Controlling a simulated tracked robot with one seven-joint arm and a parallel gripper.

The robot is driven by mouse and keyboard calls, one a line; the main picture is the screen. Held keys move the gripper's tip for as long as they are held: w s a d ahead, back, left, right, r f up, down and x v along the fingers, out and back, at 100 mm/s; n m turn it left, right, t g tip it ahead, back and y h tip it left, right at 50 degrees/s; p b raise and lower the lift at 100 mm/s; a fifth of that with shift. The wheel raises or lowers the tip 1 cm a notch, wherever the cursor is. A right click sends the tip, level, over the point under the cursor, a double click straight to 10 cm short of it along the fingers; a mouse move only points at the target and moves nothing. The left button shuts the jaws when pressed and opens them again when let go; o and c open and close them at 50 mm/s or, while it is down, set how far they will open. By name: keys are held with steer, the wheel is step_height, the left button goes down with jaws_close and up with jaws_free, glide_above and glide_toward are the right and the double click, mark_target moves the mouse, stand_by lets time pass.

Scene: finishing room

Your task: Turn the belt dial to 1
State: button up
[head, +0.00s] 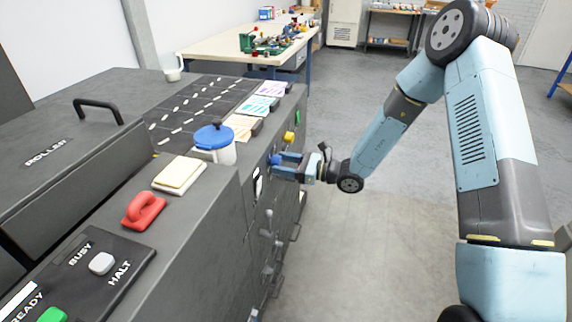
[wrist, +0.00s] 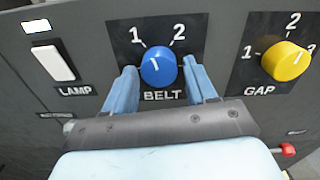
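The belt dial (wrist: 158,67) is a round blue knob on a black plate lettered BELT, with 1 at its upper left and 2 at its upper right. Its short white pointer line stands near upright, leaning slightly left, between the two numbers. My gripper (wrist: 161,76) is open, with one blue finger on each side of the dial. A small gap shows at the left finger; the right finger is close, and I cannot tell if it touches. In the head view the blue dial (head: 275,159) is on the machine's side, partly hidden by my gripper (head: 287,166).
A yellow GAP dial (wrist: 286,61) with 1 and 2 sits to the right. A white LAMP switch (wrist: 53,60) is to the left. A red-tipped knob (wrist: 288,150) shows low right. A blue-lidded pot (head: 214,141) stands on the machine top. The floor (head: 350,240) beside the machine is clear.

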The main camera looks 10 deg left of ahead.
steer(key=c, duration=0.8)
steer(key=shift+n, duration=1.9)
steer(key=o, duration=1)
steer(key=shift+o, duration=0.2)
steer(key=shift+d, duration=0.1)
steer(key=d, duration=1.3)
steer(key=shift+s+d, duration=0.3)
steer(key=shift+s, duration=0.05)
